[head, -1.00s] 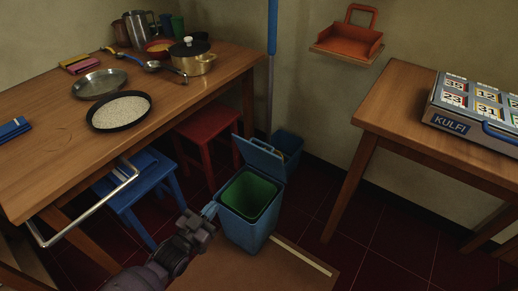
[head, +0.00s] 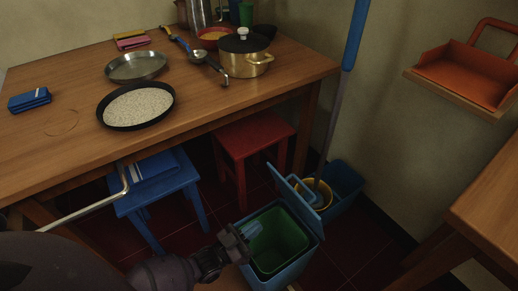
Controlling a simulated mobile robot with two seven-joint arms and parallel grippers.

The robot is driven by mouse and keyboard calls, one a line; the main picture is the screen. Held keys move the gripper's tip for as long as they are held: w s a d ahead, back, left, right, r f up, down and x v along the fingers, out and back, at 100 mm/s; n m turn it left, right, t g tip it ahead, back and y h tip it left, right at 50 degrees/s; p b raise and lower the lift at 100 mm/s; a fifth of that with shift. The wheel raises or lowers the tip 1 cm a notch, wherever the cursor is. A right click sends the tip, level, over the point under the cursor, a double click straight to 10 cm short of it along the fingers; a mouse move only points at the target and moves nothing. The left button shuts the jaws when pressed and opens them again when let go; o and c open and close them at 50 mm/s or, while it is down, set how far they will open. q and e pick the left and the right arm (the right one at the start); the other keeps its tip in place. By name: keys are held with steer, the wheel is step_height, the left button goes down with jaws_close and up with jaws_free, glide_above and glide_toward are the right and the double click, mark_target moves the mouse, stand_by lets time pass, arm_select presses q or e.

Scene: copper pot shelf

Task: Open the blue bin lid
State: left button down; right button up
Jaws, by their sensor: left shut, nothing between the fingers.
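The blue bin (head: 298,268) stands on the floor at the lower middle in the head view. Its green inside (head: 278,240) shows from above. Its blue lid (head: 296,202) stands raised and tilted back along the far right side of the opening. My left gripper (head: 254,231) is at the left rim of the bin, with its fingertips over or beside the opening. It is shut and empty, and is apart from the lid. Whether it touches the rim I cannot tell. My right gripper is not in view.
A wooden table (head: 60,155) with pans and a brass pot (head: 245,58) is behind and left. A blue stool (head: 160,200) and a red stool (head: 245,150) stand under it. A blue bucket (head: 347,188) with a mop pole (head: 340,105) is behind the lid. Another table (head: 495,205) is right.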

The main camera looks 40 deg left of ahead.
mark_target(292, 194)
arm_select(q)
steer(key=b+x, duration=0.1)
steer(key=x, duration=0.9)
steer(key=shift+f, duration=0.1)
steer(key=shift+x, duration=0.85)
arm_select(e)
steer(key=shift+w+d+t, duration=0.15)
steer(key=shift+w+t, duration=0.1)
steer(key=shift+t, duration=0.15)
arm_select(q)
steer(key=shift+g+y, duration=0.3)
steer(key=shift+g, duration=0.5)
steer(key=w+r+p, duration=0.1)
steer(key=w, duration=0.1)
steer(key=w+d+r+p, duration=0.1)
steer(key=r+p, duration=0.1)
steer(key=shift+w+d, duration=0.1)
steer(key=shift+w, duration=0.3)
steer(key=w, duration=0.1)
steer(key=w+d, duration=0.1)
steer(key=w+g, duration=0.1)
steer(key=shift+w+d+f, duration=0.2)
steer(key=shift+w+f, duration=0.05)
steer(key=shift+f, duration=0.15)
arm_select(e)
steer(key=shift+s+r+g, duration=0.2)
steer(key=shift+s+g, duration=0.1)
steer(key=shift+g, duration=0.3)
